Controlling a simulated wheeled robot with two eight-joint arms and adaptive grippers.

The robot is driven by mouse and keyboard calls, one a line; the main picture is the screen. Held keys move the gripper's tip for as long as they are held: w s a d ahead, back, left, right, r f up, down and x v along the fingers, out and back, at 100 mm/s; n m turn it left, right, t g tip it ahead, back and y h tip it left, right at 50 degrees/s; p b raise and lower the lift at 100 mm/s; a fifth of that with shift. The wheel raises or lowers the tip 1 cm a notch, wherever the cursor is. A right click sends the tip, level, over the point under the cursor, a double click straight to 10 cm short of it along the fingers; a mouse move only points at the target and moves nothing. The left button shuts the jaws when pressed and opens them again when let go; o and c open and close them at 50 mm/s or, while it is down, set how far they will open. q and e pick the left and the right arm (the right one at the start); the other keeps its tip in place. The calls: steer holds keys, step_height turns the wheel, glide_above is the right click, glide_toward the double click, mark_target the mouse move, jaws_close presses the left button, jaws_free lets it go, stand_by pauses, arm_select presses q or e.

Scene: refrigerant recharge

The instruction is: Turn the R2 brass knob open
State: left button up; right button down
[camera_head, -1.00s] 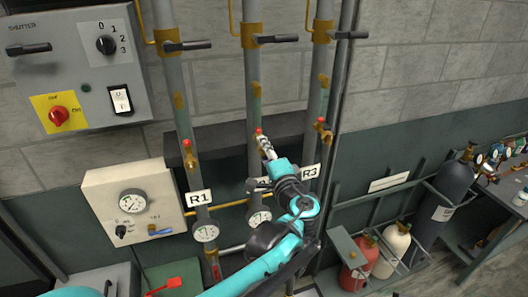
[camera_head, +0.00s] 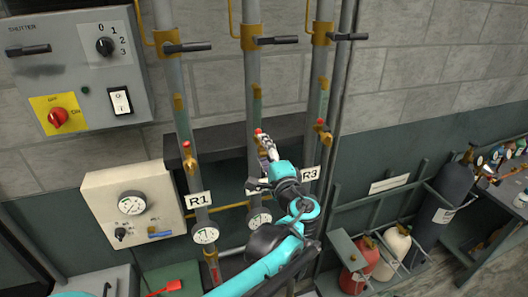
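The middle pipe (camera_head: 251,95) stands between the pipes labelled R1 (camera_head: 199,199) and R3 (camera_head: 310,174). Its own label is hidden behind my arm. A small knob with a red tip (camera_head: 258,131) shows on the middle pipe, and its lower part is covered by my gripper. My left gripper (camera_head: 264,139) is at this knob, with its fingers pointing up at it. Whether the fingers touch or grip the knob is too small to tell. My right gripper is out of view.
Similar red-tipped knobs sit on the R1 pipe (camera_head: 187,145) and the R3 pipe (camera_head: 320,122). Black-handled levers (camera_head: 277,40) stick out above. A round gauge (camera_head: 259,219) is partly behind my arm. Gas cylinders (camera_head: 394,243) stand at the right.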

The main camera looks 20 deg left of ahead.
arm_select(q)
steer(key=shift+s, duration=0.1)
steer(key=v, duration=1.2)
steer(key=s+a+f+n+g+h+b, duration=0.1)
steer(key=s+a+f+g+b, duration=0.2)
steer(key=f, duration=0.5)
steer(key=s+a+f+n+g+h+b, duration=0.1)
steer(key=a+f+n+b, duration=0.1)
steer(key=a+f+b, duration=0.45)
steer(key=s+f+n+g+h+b, duration=0.1)
steer(key=f+g+b, duration=0.15)
steer(key=f, duration=0.75)
steer(key=s+d+f+n+h+b, duration=0.1)
steer(key=s+f+n+h+b, duration=0.2)
steer(key=f, duration=0.8)
steer(key=s+d+f+n+g+h+b, duration=0.1)
steer(key=s+f+n+h+b, duration=0.3)
steer(key=s+f+b, duration=0.3)
step_height(320, 180, down, 5)
steer(key=b, duration=0.4)
steer(key=shift+r, duration=0.15)
